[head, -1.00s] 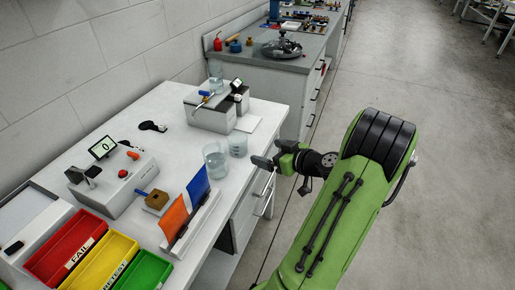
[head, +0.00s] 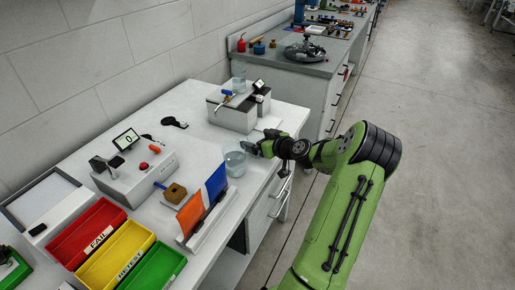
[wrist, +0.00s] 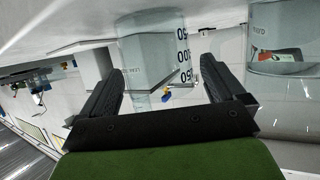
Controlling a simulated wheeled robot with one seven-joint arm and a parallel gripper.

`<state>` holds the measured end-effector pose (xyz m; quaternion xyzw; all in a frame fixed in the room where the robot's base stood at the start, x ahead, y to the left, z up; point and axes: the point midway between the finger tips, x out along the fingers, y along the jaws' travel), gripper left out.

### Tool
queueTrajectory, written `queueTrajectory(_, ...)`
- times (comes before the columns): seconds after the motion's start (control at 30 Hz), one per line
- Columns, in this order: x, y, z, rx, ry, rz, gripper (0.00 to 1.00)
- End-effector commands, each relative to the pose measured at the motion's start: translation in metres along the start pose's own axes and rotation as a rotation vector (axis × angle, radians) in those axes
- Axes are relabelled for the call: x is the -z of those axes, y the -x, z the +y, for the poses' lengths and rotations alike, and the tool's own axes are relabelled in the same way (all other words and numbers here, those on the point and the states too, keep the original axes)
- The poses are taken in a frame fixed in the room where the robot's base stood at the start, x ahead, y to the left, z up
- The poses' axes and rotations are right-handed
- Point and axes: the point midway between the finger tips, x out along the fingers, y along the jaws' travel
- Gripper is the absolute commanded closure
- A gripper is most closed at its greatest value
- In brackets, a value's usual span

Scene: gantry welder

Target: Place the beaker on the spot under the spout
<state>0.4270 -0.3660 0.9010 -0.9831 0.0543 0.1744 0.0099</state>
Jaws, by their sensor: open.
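In the wrist view a clear beaker (wrist: 150,60) with dark scale numbers stands between the two fingers of my open gripper (wrist: 165,88). In the head view my gripper (head: 252,148) is at the bench's front edge and mostly hides that beaker. A second clear glass vessel (head: 235,166) stands just in front of it and also shows at the right of the wrist view (wrist: 280,50). The dispenser (head: 233,116), a pale box with a blue-handled spout (head: 226,97), stands farther back. A flat white square (head: 256,136) lies beside it, partly hidden by my gripper.
A blue panel (head: 216,184) and an orange panel (head: 190,214) stand in a holder nearer the front.

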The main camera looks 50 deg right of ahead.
Motion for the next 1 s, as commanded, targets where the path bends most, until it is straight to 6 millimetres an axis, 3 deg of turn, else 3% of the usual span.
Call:
queueTrajectory(0.27, 0.001, -0.006, 0.000, -0.001, 0.000, 0.001, 0.05)
queueTrajectory(0.6, 0.001, -0.006, 0.000, -0.001, 0.000, 0.001, 0.57)
queueTrajectory(0.67, 0.001, -0.006, 0.000, -0.001, 0.000, 0.001, 0.64)
queueTrajectory(0.87, 0.005, -0.004, 0.000, -0.001, 0.002, 0.002, 0.64)
queueTrajectory(1.0, 0.032, 0.006, 0.001, -0.004, 0.006, 0.003, 0.64)
